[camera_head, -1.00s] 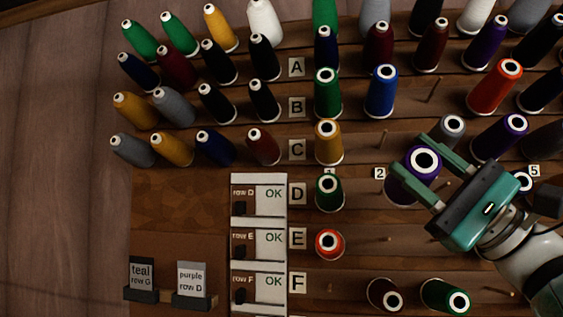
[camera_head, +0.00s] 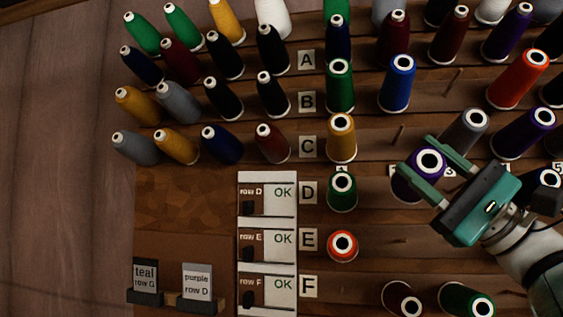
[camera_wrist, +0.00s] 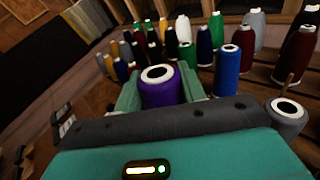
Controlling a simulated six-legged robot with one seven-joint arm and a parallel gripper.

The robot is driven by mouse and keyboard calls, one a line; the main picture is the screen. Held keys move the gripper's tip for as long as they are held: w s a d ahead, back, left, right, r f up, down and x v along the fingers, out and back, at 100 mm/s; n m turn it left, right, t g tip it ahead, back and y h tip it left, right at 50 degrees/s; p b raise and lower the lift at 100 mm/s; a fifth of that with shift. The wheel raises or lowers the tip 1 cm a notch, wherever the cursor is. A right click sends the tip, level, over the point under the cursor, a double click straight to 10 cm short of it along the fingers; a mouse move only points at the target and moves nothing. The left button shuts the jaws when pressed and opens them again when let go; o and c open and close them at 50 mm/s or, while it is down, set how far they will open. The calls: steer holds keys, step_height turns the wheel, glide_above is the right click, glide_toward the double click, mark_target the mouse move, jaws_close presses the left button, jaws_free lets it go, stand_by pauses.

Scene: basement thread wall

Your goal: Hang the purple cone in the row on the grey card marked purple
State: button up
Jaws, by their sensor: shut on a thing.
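The purple cone (camera_head: 430,163) has a white ring around its dark top hole. My gripper (camera_head: 417,155) is shut on it, one green finger on each side. The cone also shows between the fingers in the wrist view (camera_wrist: 160,92). In the head view its base overlaps row D, right of the green cone (camera_head: 342,192). The peg there is hidden, so I cannot tell whether the cone is on it. The grey card (camera_head: 197,282) reads "purple row D". The row D label (camera_head: 308,192) is on the wall.
A grey cone (camera_head: 464,132) and a purple cone (camera_head: 525,133) in row C stand close to my gripper. An orange-red cone (camera_head: 342,246) sits in row E. Another card (camera_head: 145,276) reads "teal row G". An empty peg (camera_head: 401,134) shows in row C.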

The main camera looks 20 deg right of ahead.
steer(key=shift+w+d+f, duration=0.35)
steer(key=shift+w+d, duration=0.5)
steer(key=shift+w, duration=0.45)
steer(key=shift+w+d+f, duration=0.3)
steer(key=shift+w+d, duration=0.55)
steer(key=shift+w, duration=0.45)
steer(key=shift+w+d+f, duration=0.35)
steer(key=shift+w+d, duration=0.5)
steer(key=shift+w, duration=0.45)
steer(key=shift+f, duration=0.3)
steer(key=o, duration=1.4)
steer(key=shift+o, duration=0.2)
steer(key=shift+s, duration=0.1)
steer(key=v, duration=1.3)
steer(key=shift+s+d+f, duration=0.15)
steer(key=shift+d+f, duration=0.05)
steer(key=shift+f, duration=0.05)
steer(key=shift+s, duration=0.1)
